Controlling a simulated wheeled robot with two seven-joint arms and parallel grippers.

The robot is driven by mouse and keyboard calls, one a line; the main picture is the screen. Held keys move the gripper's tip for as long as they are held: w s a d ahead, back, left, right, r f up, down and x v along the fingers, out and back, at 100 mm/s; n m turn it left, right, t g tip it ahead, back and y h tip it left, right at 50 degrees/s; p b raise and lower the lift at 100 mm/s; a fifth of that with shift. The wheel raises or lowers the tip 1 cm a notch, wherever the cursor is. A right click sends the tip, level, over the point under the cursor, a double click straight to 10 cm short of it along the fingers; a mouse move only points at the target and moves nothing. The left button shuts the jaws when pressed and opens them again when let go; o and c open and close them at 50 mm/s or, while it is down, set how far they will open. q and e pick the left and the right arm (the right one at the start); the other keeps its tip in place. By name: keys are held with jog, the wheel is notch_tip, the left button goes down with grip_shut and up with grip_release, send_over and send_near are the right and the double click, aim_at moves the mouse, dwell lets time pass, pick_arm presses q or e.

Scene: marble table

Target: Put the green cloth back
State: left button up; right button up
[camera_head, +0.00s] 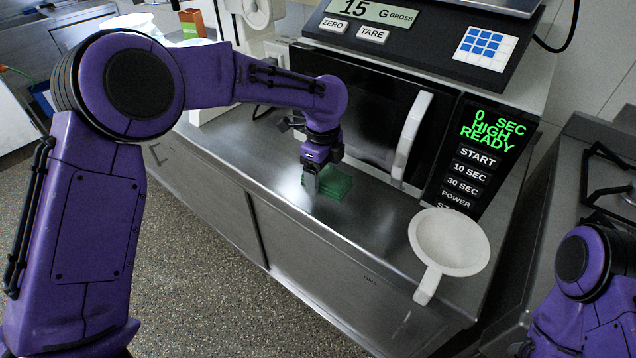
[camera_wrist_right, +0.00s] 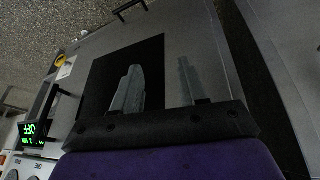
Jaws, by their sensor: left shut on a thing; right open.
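The green cloth (camera_head: 338,184) lies as a folded, block-like stack on the steel counter, in front of the microwave. My left gripper (camera_head: 311,182) points down at the cloth's left side and is shut on it. The cloth appears to rest on or very near the counter; I cannot tell if there is a gap. My right gripper (camera_wrist_right: 159,68) shows in the right wrist view with its two fingers apart and nothing between them. In the head view only part of my right arm shows, at the lower right.
A microwave (camera_head: 362,112) with a white door handle stands behind the cloth, with a scale (camera_head: 425,50) on top. A white round pan (camera_head: 450,240) with a handle sits on the counter (camera_head: 375,235) to the right. A stove (camera_head: 606,160) is at the far right.

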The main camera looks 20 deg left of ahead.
pick_arm(q)
jog(key=shift+w+a+f, duration=0.25)
jog(key=shift+w+f, duration=0.1)
jog(key=shift+f, duration=0.15)
jog(key=shift+w+a+f, duration=0.2)
jog(key=shift+w+f, duration=0.15)
jog(key=shift+f, duration=0.1)
jog(key=f+p, duration=0.2)
jog(key=f, duration=0.1)
jog(key=shift+w+a, duration=0.15)
jog(key=shift+a, duration=0.15)
jog(key=shift+d+f, duration=0.1)
jog(key=shift+f, duration=0.2)
jog(key=o, duration=0.9)
jog(key=shift+f, duration=0.1)
jog(key=shift+o, duration=0.2)
jog(key=shift+f+b, duration=0.25)
jog(key=shift+b, duration=0.55)
jog(key=r, duration=1.1)
jog(key=shift+w+d+r, duration=0.1)
jog(key=shift+w+d, duration=0.05)
jog(key=shift+d, duration=0.1)
